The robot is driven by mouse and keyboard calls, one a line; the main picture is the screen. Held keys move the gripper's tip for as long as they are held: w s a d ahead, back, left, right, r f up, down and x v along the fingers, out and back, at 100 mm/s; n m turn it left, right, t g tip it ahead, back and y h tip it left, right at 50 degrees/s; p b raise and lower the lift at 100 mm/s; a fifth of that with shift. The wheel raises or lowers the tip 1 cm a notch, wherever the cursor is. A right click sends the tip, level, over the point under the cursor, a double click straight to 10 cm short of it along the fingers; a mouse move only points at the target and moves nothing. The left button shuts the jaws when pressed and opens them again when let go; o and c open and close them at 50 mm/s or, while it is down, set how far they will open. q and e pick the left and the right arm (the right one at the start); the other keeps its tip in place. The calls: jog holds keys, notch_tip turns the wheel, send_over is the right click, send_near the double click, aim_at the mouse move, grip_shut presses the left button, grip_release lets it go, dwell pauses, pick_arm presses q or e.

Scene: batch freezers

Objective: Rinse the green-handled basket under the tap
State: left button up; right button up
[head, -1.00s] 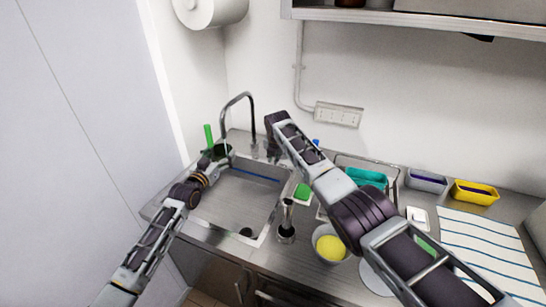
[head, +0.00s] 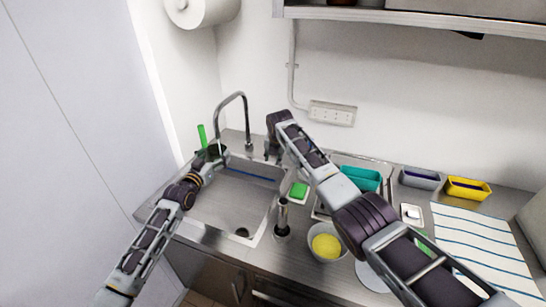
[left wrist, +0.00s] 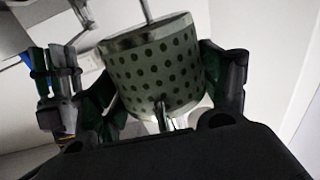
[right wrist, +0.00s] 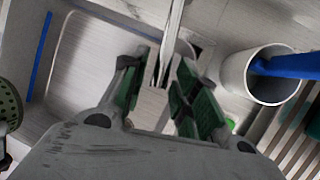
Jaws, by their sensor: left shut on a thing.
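The green-handled basket (head: 202,135) is at the sink's far left corner in the head view, its handle upright and leaning slightly left. My left gripper (head: 213,158) is shut on it. The left wrist view shows its perforated metal body (left wrist: 155,70) between the fingers. The curved tap (head: 247,115) arches over the sink (head: 235,200), its spout close to the basket; I cannot tell whether water runs. My right gripper (right wrist: 160,85) is open around a thin metal lever (right wrist: 168,45), with gaps beside it. In the head view the right gripper (head: 272,150) is right of the tap's base.
Right of the sink are a green sponge (head: 299,190), a dark upright cylinder (head: 282,218) and a bowl with yellow contents (head: 326,246). A teal tub (head: 362,178), grey tub (head: 420,178) and yellow tub (head: 468,188) stand behind. A white cup (right wrist: 235,72) holds something blue.

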jog(key=shift+s+a, duration=0.1)
dwell(0.3)
jog(key=shift+r, duration=0.15)
jog(key=v, duration=1.1)
jog(key=shift+s+r, duration=0.15)
jog(key=shift+r, duration=0.05)
dwell(0.3)
dwell(0.8)
